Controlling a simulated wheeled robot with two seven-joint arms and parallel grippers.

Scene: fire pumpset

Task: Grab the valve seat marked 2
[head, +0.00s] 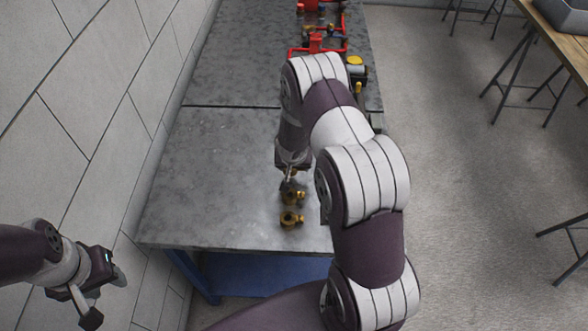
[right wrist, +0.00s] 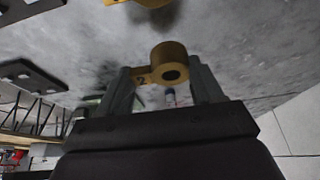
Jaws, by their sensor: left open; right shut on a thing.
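The brass valve seat marked 2 (right wrist: 171,64) shows in the right wrist view, with its dark bore and the "2" on its side tab. My right gripper (right wrist: 161,70) is shut on it, one finger on each side. In the head view my right gripper (head: 290,179) is over the grey table and mostly hides what it holds. Two brass valve seats (head: 291,196) and (head: 291,219) show near it, their marks unreadable there. My left gripper (head: 96,292) is open and empty at the lower left, off the table.
The grey metal table (head: 215,190) is bare left of the seats. Red pipework (head: 316,44) and a yellow-topped part (head: 356,70) stand toward its far right. A block wall (head: 85,110) runs close along the left. A wooden table (head: 560,40) is at the upper right.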

